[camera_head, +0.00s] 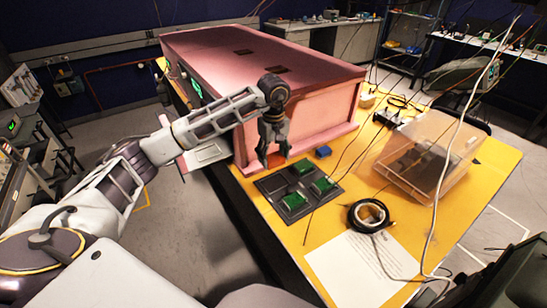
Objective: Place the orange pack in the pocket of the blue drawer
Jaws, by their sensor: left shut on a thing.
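My left gripper (275,152) points down at the front corner of the pink foam enclosure, just behind a black tray. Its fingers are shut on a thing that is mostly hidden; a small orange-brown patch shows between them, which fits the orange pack. A small blue block (323,152) lies on the table right of the gripper. I cannot make out a blue drawer with a pocket. A pale, tray-like part (205,154) sticks out low at the enclosure's left side, partly behind my left arm. My right gripper is not in view.
The pink enclosure (311,118) fills the back of the yellow table (467,180). The black tray (273,184) with green boards lies in front. A clear bin (420,160), a black cable coil (368,215) and a paper sheet (362,268) are to the right. Loose cables cross the right side.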

